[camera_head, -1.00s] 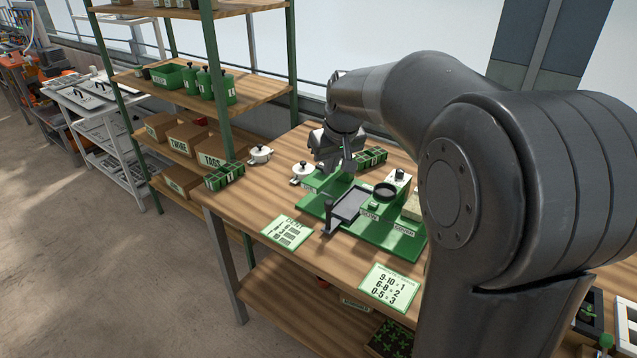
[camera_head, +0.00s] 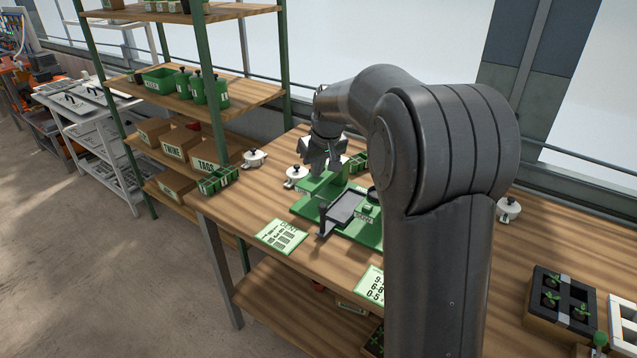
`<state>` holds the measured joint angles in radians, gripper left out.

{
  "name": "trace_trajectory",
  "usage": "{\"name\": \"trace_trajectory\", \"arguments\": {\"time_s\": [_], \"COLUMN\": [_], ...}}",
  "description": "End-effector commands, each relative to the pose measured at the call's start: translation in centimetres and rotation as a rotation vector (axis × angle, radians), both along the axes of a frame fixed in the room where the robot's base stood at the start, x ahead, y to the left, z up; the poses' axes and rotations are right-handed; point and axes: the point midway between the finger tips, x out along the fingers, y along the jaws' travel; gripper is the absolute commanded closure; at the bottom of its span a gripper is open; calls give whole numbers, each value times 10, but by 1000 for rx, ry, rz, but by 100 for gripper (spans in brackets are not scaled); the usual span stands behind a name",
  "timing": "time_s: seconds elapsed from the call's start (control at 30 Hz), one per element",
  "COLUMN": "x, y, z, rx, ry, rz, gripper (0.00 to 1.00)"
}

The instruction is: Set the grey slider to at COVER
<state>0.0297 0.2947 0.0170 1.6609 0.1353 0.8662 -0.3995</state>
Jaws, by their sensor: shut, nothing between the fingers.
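The green tray seeder (camera_head: 306,212) sits on the wooden bench, with a dark grey tray-like part (camera_head: 347,207) on it. My arm hides the right part of the seeder, including the area where a COVER label could be. I cannot make out the grey slider. My gripper (camera_head: 322,172) points down above the seeder's left rear part, beside a raised green block. It looks shut and empty; whether it touches anything cannot be told at this size.
A green divided box (camera_head: 218,180) is at the bench's left edge. A green-bordered card (camera_head: 282,237) lies in front. A dark seedling tray (camera_head: 562,300) is at right. A shelf rack (camera_head: 240,97) stands behind.

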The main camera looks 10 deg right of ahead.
Motion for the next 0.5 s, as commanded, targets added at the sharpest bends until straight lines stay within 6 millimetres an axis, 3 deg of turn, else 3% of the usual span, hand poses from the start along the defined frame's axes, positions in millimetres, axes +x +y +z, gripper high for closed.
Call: {"name": "trace_trajectory", "arguments": {"time_s": [0.4, 0.47, 0.5], "x": [26, 29, 20], "y": [9, 10, 6], "z": [-81, -92, -86], "rx": [0, -1, -1], "ry": [6, 5, 0], "rz": [1, 0, 0], "gripper": [100, 100, 100]}}
